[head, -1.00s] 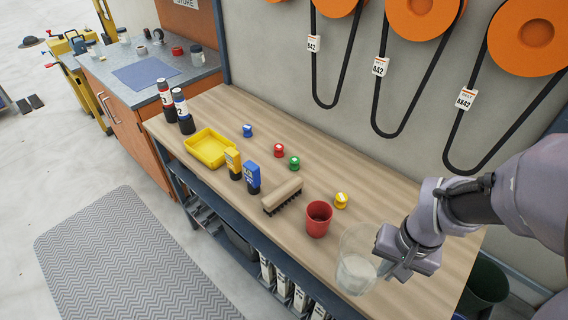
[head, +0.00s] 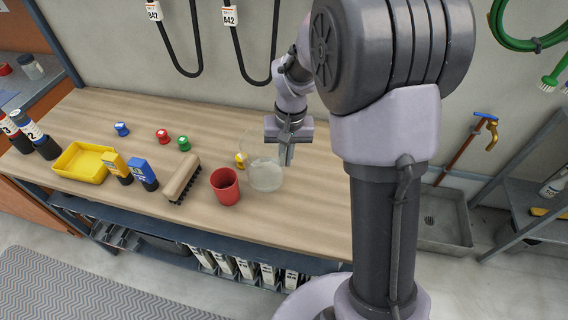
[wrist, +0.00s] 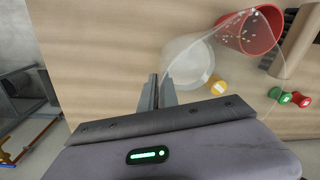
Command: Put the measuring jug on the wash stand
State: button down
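The clear measuring jug (head: 263,173) is over the right part of the wooden bench, right of the red cup. My gripper (head: 287,155) is at its right side, shut on its edge or handle; which one is unclear. The jug looks raised a little above the bench. In the wrist view, my gripper's fingers (wrist: 158,92) are close together at the edge of the jug (wrist: 190,62). No wash stand is clearly identifiable. A grey basin with a drain (head: 440,222) is low on the right, beside a grey metal rack (head: 528,205).
The red cup (head: 225,188), a brush (head: 183,178) and a yellow knob (head: 240,160) are close to the jug. A yellow tray (head: 82,163) and bottles stand farther left. A red-handled tool (head: 465,145) leans at the wall. The bench's right end looks clear.

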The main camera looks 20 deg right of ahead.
aim_at(266, 157)
jog(key=shift+w, duration=0.4)
jog(key=shift+f+b, duration=0.95)
jog(key=shift+f, duration=0.8)
jog(key=shift+f, duration=0.15)
jog(key=c, duration=1.6)
grip_release()
jog(key=shift+s, duration=0.1)
